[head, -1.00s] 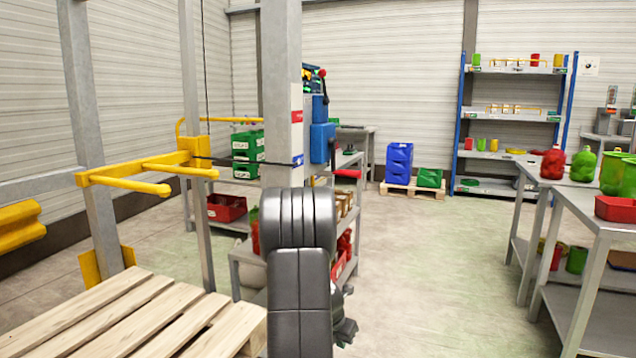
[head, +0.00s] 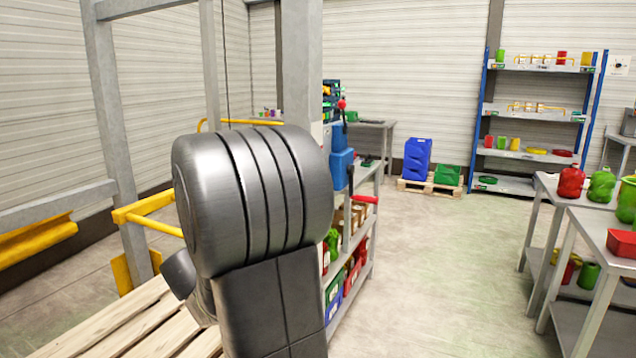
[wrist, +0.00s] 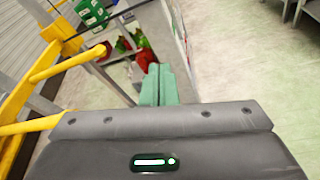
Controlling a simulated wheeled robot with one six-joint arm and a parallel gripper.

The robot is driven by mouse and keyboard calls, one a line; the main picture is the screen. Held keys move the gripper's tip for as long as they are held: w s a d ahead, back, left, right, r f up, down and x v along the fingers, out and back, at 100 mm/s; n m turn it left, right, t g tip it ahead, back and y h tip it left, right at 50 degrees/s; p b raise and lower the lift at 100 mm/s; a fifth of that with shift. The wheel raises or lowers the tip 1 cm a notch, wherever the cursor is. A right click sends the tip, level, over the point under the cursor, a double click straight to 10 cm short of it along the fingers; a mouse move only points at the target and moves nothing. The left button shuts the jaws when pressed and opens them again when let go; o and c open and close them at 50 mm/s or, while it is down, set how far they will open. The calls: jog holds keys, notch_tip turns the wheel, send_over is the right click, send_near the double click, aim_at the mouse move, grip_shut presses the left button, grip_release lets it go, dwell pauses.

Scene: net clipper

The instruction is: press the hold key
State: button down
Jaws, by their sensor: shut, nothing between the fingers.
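I cannot make out the hold key in either view. My gripper shows in the wrist view (wrist: 159,84), its two green fingers together with nothing between them. It points down over the floor, to the right of the yellow bars. In the head view my own grey arm hides the gripper and the lower part of the grey upright post (head: 301,60). Any key on that part of the post is hidden.
A yellow fork-like bar frame (head: 143,207) and a wooden pallet (head: 120,325) are at the left. A shelf cart with a red lever (head: 366,199) stands behind my arm. Grey tables (head: 560,205) stand at the right. The floor in the middle (head: 440,270) is clear.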

jog(key=s+a+r+t+y+p, duration=0.2)
jog(key=s+a+r, duration=0.3)
jog(key=r, duration=0.3)
jog(key=s+a+r+t+y+p, duration=0.3)
jog(key=s+a+r, duration=0.1)
jog(key=r, duration=0.3)
jog(key=shift+s+a+r+n+y, duration=0.3)
jog(key=shift+s+a+r+y, duration=0.1)
jog(key=shift+a, duration=0.45)
